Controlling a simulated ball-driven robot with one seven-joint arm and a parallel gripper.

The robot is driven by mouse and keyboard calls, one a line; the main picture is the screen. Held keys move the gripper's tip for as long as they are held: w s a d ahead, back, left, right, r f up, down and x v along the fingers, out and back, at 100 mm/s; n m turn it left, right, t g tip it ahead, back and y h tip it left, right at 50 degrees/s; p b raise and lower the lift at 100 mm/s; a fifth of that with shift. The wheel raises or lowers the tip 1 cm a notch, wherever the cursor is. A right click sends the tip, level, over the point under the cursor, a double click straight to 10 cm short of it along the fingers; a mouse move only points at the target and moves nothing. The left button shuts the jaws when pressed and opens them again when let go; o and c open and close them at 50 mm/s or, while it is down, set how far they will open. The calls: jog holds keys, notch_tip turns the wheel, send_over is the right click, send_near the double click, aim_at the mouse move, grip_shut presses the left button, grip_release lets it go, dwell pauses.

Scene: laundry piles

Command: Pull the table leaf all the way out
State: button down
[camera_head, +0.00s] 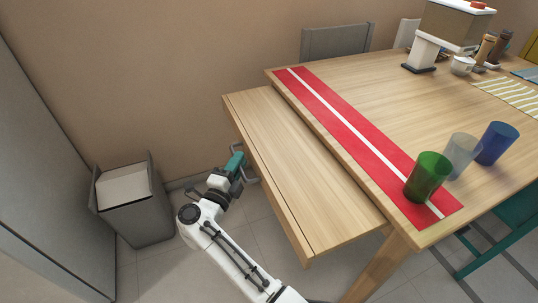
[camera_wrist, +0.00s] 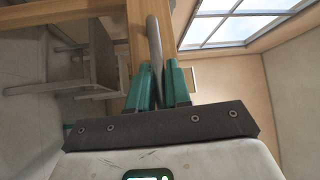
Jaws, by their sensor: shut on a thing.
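The wooden table leaf (camera_head: 295,165) sticks out from the left end of the wooden table (camera_head: 385,105), slightly lower than the tabletop. A grey bar handle (camera_head: 250,181) is on the leaf's outer edge. My gripper (camera_head: 240,160) is at that edge, and its teal fingers are shut on the handle. In the wrist view the handle (camera_wrist: 153,45) runs between the two teal fingertips (camera_wrist: 160,80). The fingers hide part of the handle. How far the leaf can still slide cannot be told.
A red runner with a white stripe (camera_head: 345,125) lies along the table's left end. Green (camera_head: 427,178), clear (camera_head: 460,155) and blue (camera_head: 497,143) cups stand near the front edge. A grey bin (camera_head: 133,205) stands on the floor left of my gripper. Open floor lies between bin and leaf.

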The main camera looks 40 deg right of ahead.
jog(key=w+a+b, duration=0.3)
jog(key=a+b, duration=0.1)
jog(key=a, duration=0.8)
jog(key=shift+w, duration=0.2)
jog(key=shift+a+f, duration=0.1)
jog(key=c, duration=1.2)
grip_release()
jog(key=shift+a, duration=0.15)
jog(key=v, duration=1)
jog(key=shift+s+a, duration=0.2)
jog(key=shift+a, duration=0.05)
